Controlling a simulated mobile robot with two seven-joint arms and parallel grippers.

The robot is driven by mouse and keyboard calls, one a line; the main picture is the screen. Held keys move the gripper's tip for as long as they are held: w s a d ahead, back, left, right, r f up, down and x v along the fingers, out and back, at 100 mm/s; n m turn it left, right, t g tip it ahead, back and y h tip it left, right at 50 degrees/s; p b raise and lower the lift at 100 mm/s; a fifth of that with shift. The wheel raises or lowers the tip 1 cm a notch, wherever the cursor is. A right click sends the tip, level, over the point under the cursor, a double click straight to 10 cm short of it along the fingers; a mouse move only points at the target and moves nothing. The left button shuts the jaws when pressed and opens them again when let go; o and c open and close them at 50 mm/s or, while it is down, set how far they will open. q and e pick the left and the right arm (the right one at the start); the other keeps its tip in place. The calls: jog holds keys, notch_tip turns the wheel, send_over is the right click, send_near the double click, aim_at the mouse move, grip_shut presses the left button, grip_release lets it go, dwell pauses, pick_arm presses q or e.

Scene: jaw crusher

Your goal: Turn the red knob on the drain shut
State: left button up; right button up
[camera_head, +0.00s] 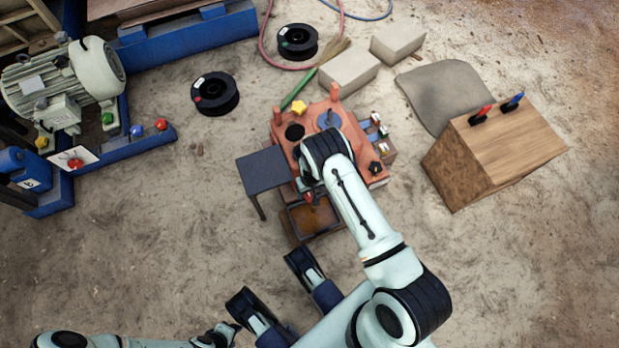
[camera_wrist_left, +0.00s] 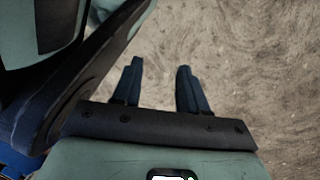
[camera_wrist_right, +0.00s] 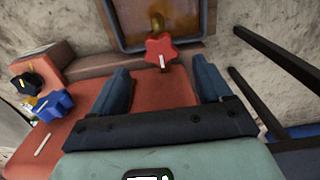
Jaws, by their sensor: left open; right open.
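The red star-shaped knob (camera_wrist_right: 160,50) has a white mark and sits at the edge of the orange-red machine, just before a brown-stained tray (camera_wrist_right: 190,38). A bit of red shows in the head view (camera_head: 309,198), beside my right gripper (camera_head: 312,188). In the right wrist view my right gripper (camera_wrist_right: 164,82) is open. The knob lies beyond its fingertips and between their lines, with no contact visible. My left gripper (camera_wrist_left: 156,75) is open and empty over bare ground, and shows small at the bottom of the head view (camera_head: 230,332).
The orange-red machine (camera_head: 283,135) carries yellow, blue and black knobs. A dark side table (camera_head: 262,165) stands left of the tray; its legs show close in the right wrist view. A wooden console (camera_head: 505,150) is at right. Another red knob (camera_head: 75,163) is at far left.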

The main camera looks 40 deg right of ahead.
aim_at(310, 197)
pick_arm(q)
jog(key=shift+g, duration=0.7)
jog(key=s, duration=0.1)
jog(key=s+f+b, duration=0.1)
jog(key=s+f, duration=0.1)
jog(key=s, duration=0.1)
jog(key=shift+a+b, duration=0.25)
jog(key=shift+b, duration=0.1)
pick_arm(e)
notch_tip(310, 197, down, 6)
jog(key=shift+r, duration=0.1)
jog(key=c, duration=1)
